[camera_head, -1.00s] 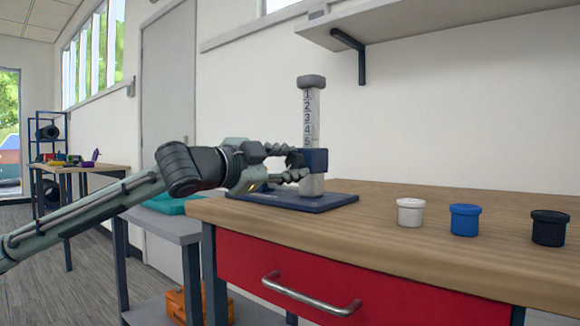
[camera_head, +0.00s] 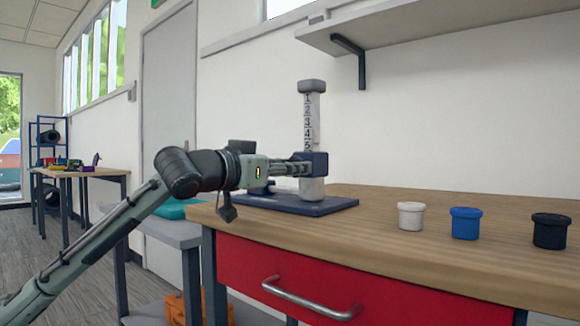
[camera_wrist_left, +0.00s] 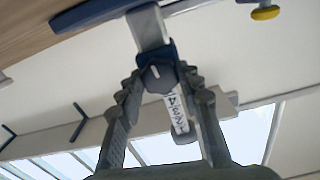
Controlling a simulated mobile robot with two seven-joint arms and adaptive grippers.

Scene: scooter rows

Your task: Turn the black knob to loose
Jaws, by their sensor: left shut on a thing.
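A pale upright post (camera_head: 311,125) with black numbers stands on a dark blue base plate (camera_head: 330,205) on the wooden bench. A dark blue collar (camera_head: 318,160) sits around the post. In the left wrist view the black knob (camera_wrist_left: 158,79) shows on the collar's near face, with a small pale mark on it. My left gripper (camera_head: 303,168) reaches the collar from the left, level with it, and its fingers (camera_wrist_left: 160,80) are shut on the knob from both sides. In the head view the fingers hide the knob. My right gripper is not in view.
White (camera_head: 411,216), blue (camera_head: 466,222) and black (camera_head: 550,231) lidded pots stand on the bench (camera_head: 400,250) to the right. A red drawer (camera_head: 350,290) is below. A shelf (camera_head: 430,25) hangs above. The bench between base and pots is clear.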

